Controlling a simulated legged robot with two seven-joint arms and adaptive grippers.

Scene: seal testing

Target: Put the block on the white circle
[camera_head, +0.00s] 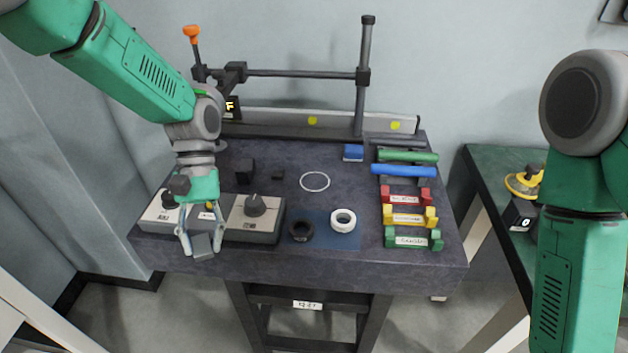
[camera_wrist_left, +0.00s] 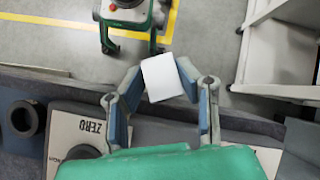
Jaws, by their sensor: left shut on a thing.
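My left gripper (camera_head: 202,250) is shut on a pale grey block (camera_head: 203,244) at the front left edge of the dark table. In the left wrist view the block (camera_wrist_left: 162,78) looks white and sits between the two fingertips, slightly tilted. The white circle (camera_head: 315,171) is a thin ring outline near the middle of the tabletop, with nothing on it. It lies to the right of and behind the gripper. My right gripper is out of view; only part of my right arm shows at the right.
A grey dial box (camera_head: 252,230) stands right of the gripper. Two small black blocks stand left of the circle. Coloured holders (camera_head: 406,217) and green and blue rods line the right side.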

